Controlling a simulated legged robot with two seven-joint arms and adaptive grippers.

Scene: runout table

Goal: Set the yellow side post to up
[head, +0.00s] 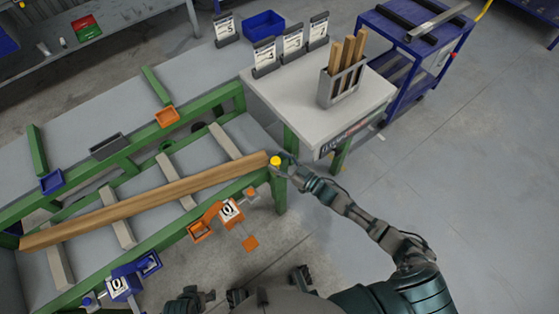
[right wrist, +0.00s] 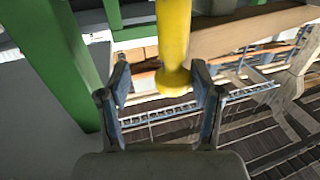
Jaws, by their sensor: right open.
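The yellow side post (head: 275,162) stands at the right end of the green runout table (head: 160,228), by the end of a long wooden beam. In the right wrist view the yellow post (right wrist: 173,40) is a smooth cylinder with a wider collar at one end. My right gripper (head: 284,160) is at the post. In the wrist view the right gripper (right wrist: 161,82) is open, with the collar end showing between its fingertips and gaps on both sides. A dark part that looks like my left gripper (head: 188,299) is at the bottom edge; its jaw state is unclear.
The wooden beam (head: 150,200) lies across the table's grey crossbars. Orange (head: 222,214) and blue (head: 132,275) fixtures sit along the near rail. A white side table (head: 300,100) with a holder of wooden sticks (head: 343,75) stands behind the post. Floor at right is clear.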

